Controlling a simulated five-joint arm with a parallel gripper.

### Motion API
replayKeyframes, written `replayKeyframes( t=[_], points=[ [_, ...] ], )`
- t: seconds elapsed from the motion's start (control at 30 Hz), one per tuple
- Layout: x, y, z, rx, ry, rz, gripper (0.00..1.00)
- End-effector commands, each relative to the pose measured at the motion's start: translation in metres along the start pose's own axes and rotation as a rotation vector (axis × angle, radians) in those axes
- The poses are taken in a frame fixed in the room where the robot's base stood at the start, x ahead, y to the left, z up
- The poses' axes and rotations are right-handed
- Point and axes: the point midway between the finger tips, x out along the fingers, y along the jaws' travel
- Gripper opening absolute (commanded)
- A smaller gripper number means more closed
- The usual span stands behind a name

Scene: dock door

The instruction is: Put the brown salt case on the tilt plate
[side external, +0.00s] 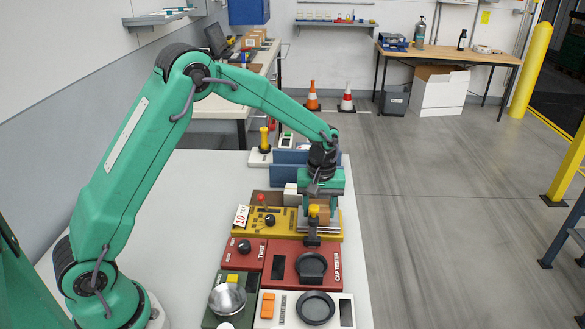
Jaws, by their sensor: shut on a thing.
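My gripper (314,205) points down over the right part of the yellow panel and is shut on a small brown case (322,213). The case shows between the dark fingers, and the gripper hides part of it. A grey metal plate (334,227), possibly the tilt plate, shows just behind and beside the fingers on the yellow unit. I cannot tell whether the case touches it.
The yellow panel (250,222) has a knob and a card reading 10. Nearer stand a red timer (243,253), a red cap tester (300,262), a green unit with a silver dome (227,299) and a white unit (268,323). The white table (190,215) is clear at left.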

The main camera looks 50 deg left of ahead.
Motion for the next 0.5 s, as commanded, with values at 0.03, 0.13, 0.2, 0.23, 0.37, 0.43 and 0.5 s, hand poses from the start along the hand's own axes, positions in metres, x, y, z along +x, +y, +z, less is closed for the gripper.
replayKeyframes(
  t=[0.03, 0.13, 0.2, 0.23, 0.37, 0.43, 0.5],
  points=[
    [0.0034, 0.0001, -0.0001, 0.0, 0.0, 0.0, 0.23],
    [0.0055, 0.0002, -0.0002, 0.0, 0.001, 0.001, 0.23],
    [0.0054, 0.0002, -0.0002, 0.0, 0.001, 0.002, 0.23],
    [0.0053, 0.0002, -0.0002, 0.0, 0.001, 0.001, 0.23],
    [0.0055, 0.0002, -0.0002, 0.0, 0.001, 0.001, 0.23],
    [0.0068, 0.0001, -0.0001, 0.0, 0.001, 0.001, 0.23],
    [0.0083, 0.0001, -0.0001, 0.0, 0.001, 0.001, 0.23]
  ],
)
